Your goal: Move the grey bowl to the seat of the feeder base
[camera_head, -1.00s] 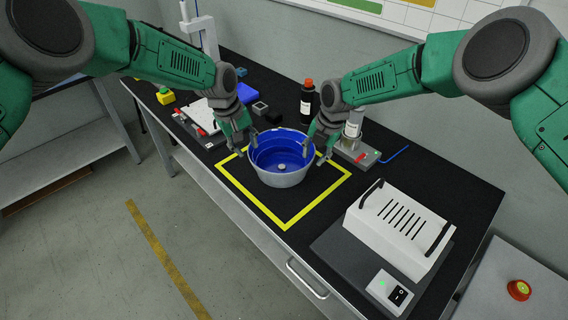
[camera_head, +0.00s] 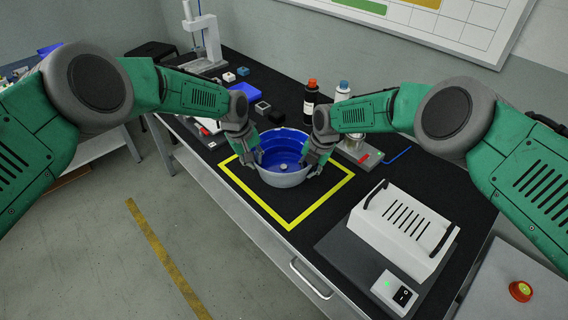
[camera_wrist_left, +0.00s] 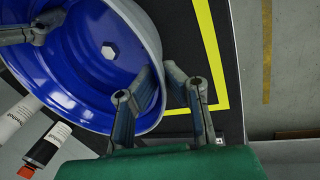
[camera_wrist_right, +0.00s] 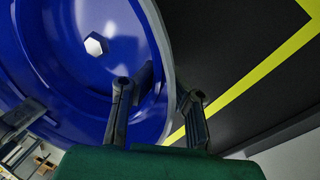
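The grey bowl (camera_head: 284,179), blue inside with a pale hexagonal nut at its centre, sits upright inside a yellow square outline on the black bench. My left gripper (camera_head: 256,165) is at its left rim. In the left wrist view its open fingers (camera_wrist_left: 160,75) straddle the wall, one inside and one outside. My right gripper (camera_head: 311,166) is at the right rim. In the right wrist view its open fingers (camera_wrist_right: 157,92) also straddle the wall. I cannot tell for sure which device is the feeder base.
A white slotted cover with black handles (camera_head: 404,227) and a switch box (camera_head: 394,293) stand at right. Black (camera_head: 310,98) and white (camera_head: 342,92) bottles and a small grey unit (camera_head: 357,152) stand behind the bowl. The bench's front edge is close in front of the yellow outline (camera_head: 290,226).

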